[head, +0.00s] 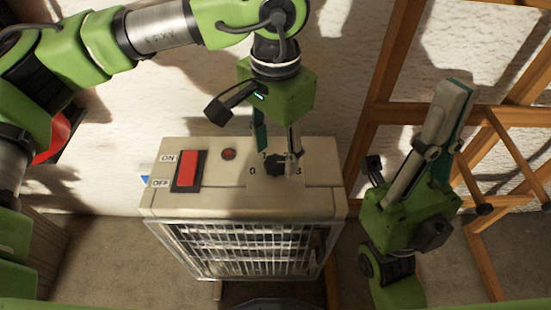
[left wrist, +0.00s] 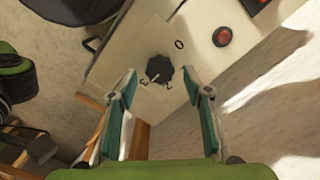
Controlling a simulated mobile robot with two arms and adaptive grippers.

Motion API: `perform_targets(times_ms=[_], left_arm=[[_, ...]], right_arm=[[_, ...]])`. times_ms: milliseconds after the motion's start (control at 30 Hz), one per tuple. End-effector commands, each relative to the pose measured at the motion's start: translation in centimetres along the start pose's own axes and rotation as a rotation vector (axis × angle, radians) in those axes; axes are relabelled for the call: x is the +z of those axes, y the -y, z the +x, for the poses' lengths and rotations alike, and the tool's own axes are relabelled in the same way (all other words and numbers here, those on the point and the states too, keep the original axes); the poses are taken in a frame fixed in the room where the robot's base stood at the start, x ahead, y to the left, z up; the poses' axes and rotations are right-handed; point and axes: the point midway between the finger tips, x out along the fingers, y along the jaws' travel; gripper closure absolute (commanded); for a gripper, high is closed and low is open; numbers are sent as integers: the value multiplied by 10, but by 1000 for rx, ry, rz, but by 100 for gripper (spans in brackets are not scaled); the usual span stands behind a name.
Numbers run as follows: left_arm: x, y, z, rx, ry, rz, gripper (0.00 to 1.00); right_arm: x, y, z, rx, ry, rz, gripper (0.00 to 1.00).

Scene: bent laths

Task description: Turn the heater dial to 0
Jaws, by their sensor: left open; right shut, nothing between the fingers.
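The beige heater (head: 240,204) stands in the middle of the head view with its control panel on top. Its black dial (head: 274,166) is partly behind my left gripper's finger, with a 0 printed to its left. In the left wrist view the dial (left wrist: 159,69) shows whole, with the 0 (left wrist: 179,44) up and right of it; a small pale mark is on its lower left side. My left gripper (head: 277,158) is open above the dial, one finger on each side; I cannot tell whether they touch it. My right gripper (head: 464,88) is shut and empty, right of the heater.
A red ON/OFF switch (head: 187,171) and a red lamp (head: 228,154) sit on the panel left of the dial. A front grille (head: 250,250) faces down the picture. A wooden frame (head: 375,110) stands at the right, close to my right gripper. A pale wall lies behind.

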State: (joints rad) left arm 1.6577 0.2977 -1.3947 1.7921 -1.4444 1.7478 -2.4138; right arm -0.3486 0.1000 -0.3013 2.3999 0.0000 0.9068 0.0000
Motion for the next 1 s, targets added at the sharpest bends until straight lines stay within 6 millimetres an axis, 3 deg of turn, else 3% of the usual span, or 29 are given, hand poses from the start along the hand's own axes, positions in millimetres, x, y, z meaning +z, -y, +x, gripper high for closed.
perform_targets(times_ms=[133, 500, 667, 1000], left_arm=[[0, 0, 17, 1, 1, 0, 55], [0, 0, 20, 0, 0, 0, 55], [0, 0, 20, 0, 1, 0, 93], [0, 0, 21, 0, 1, -26, 93]], right_arm=[[2, 0, -6, 0, 5, -1, 100], [3, 0, -7, 0, 7, -1, 100], [3, 0, -7, 0, 8, -1, 100], [3, 0, -8, 0, 8, -1, 100]])
